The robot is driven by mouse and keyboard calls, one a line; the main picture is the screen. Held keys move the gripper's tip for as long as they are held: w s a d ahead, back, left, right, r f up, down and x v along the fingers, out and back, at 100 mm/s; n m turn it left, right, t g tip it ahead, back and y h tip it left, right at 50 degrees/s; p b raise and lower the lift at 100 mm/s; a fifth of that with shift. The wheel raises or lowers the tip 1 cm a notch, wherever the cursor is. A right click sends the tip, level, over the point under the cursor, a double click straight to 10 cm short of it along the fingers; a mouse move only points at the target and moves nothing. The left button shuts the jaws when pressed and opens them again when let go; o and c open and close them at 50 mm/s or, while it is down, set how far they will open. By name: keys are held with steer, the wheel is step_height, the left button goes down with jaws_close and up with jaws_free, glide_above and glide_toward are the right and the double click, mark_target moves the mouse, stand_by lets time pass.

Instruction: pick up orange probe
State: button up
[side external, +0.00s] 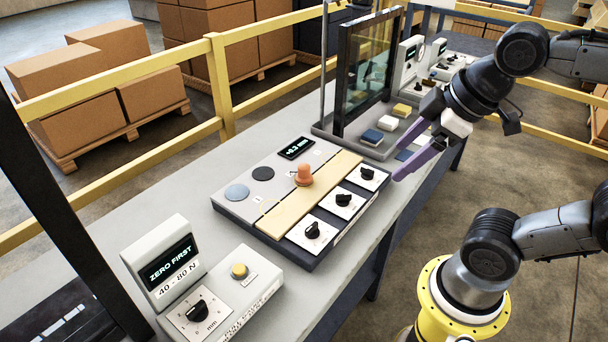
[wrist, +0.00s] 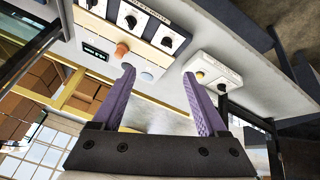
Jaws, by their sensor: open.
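The orange probe (side external: 304,175) is a small knob-topped piece standing upright on the tan strip of the panel box (side external: 232,208) in the middle of the bench. It also shows in the wrist view (wrist: 122,50), just above the tip of the left finger in the picture. My gripper (side external: 408,158) has purple fingers, open and empty. In the side view it is to the right of the probe, near the bench's right edge and apart from it. In the wrist view the open fingers (wrist: 160,72) have nothing between them.
The panel has several black knobs (side external: 343,200), discs and a small display (side external: 296,148). A "ZERO FIRST" unit (side external: 165,262) and a yellow-button box (side external: 239,271) stand at the near end. A framed glass screen (side external: 368,75) and coloured blocks (side external: 386,123) are behind. Yellow rails (side external: 225,85) run alongside.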

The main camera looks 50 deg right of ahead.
steer(key=w+r+n, duration=0.4)
steer(key=w, duration=0.1)
steer(key=n+g, duration=0.6)
glide_above(304, 165)
steer(key=f, duration=2)
steer(key=shift+s+f, duration=0.25)
steer(key=shift+f, duration=0.1)
steer(key=shift+w+f, duration=0.2)
steer(key=shift+f, duration=2.75)
jaws_close()
